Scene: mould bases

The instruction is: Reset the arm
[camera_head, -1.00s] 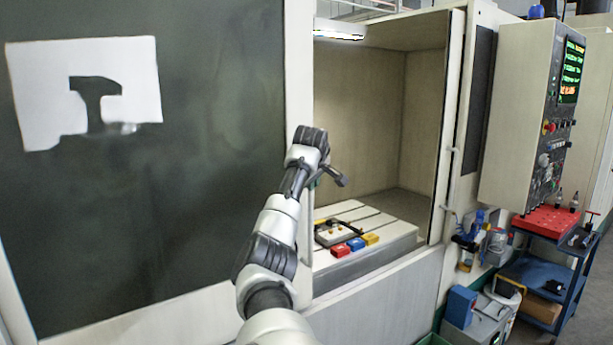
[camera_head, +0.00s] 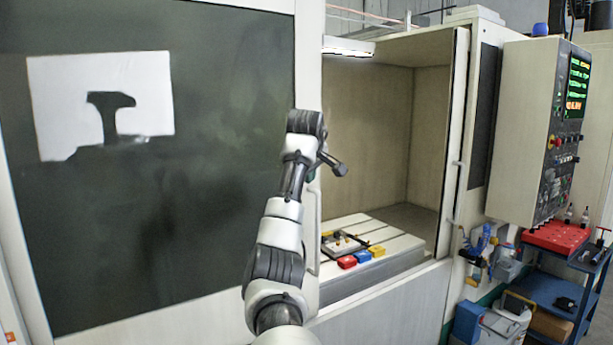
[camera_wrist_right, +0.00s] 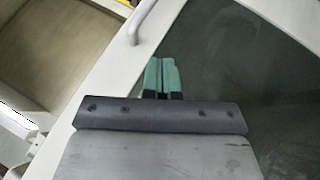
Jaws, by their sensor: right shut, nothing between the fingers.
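My right arm rises from the bottom of the head view, with its wrist in front of the left edge of the machine's opening. My right gripper (camera_wrist_right: 161,75) shows in the right wrist view with its two green fingers together and nothing between them. In that view it is in front of the dark door panel. In the head view the gripper is mostly hidden behind the wrist. My left gripper is not in view.
The machine's dark door (camera_head: 220,180) fills the left. Inside the opening, a slotted table (camera_head: 395,243) carries a mould base (camera_head: 341,243) and red, blue and yellow blocks (camera_head: 362,257). A control panel (camera_head: 570,120) and a blue cart (camera_head: 553,290) stand at the right.

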